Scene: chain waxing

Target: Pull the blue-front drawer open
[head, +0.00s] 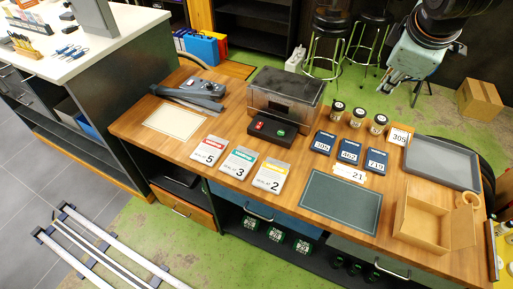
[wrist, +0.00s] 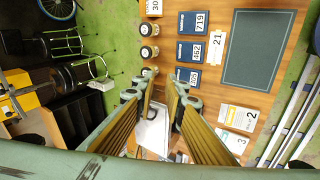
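The blue-front drawer (head: 290,222) is under the front edge of the wooden bench, at its middle. It looks shut, with a pale bar handle (head: 258,213) on its front. I cannot make the drawer out in the wrist view. My gripper (head: 392,84) is high above the back right of the bench, far from the drawer. In the wrist view my gripper (wrist: 156,92) has its two fingers apart with nothing held between them.
The wooden bench (head: 225,145) carries cards, a dark mat (head: 340,201), small jars, a clear-lidded box (head: 285,95), a grey tray (head: 440,163) and an open carton (head: 422,215). White rails (head: 110,250) lie on the floor at front left. The floor before the drawer looks clear.

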